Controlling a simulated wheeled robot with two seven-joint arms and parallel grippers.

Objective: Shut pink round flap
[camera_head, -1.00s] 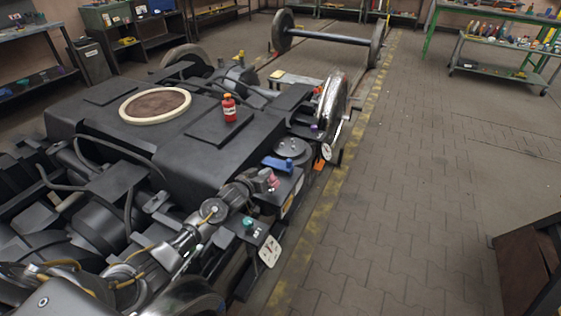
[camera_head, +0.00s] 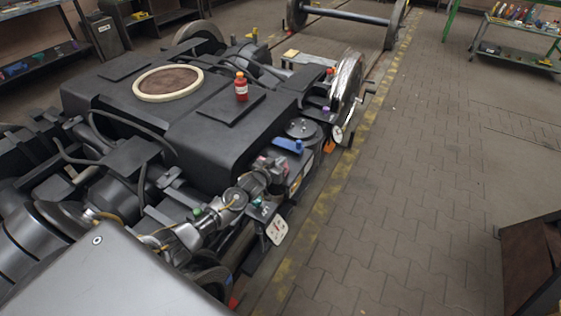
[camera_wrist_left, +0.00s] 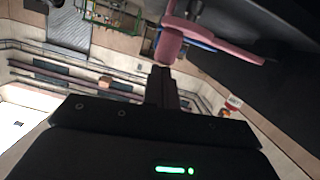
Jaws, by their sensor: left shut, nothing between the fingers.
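The pink flap part (camera_head: 262,161) shows small at the near right side of the dark bogie, partly covered by my left gripper (camera_head: 275,168). In the left wrist view a pink bar-like part (camera_wrist_left: 225,48), perhaps the flap seen nearly edge on, crosses the upper right. A rounded pink knob (camera_wrist_left: 169,46) hangs at its left end. My left gripper (camera_wrist_left: 162,72) is shut and empty, its dark fingertips just below the knob in that picture. I cannot tell whether they touch it. How far the flap stands open is unclear. My right gripper is out of view.
A blue part (camera_head: 288,145) sits just beyond the gripper, and a red bottle (camera_head: 241,88) stands on the bogie top (camera_head: 190,118). A white-faced gauge plate (camera_head: 277,231) hangs nearer.

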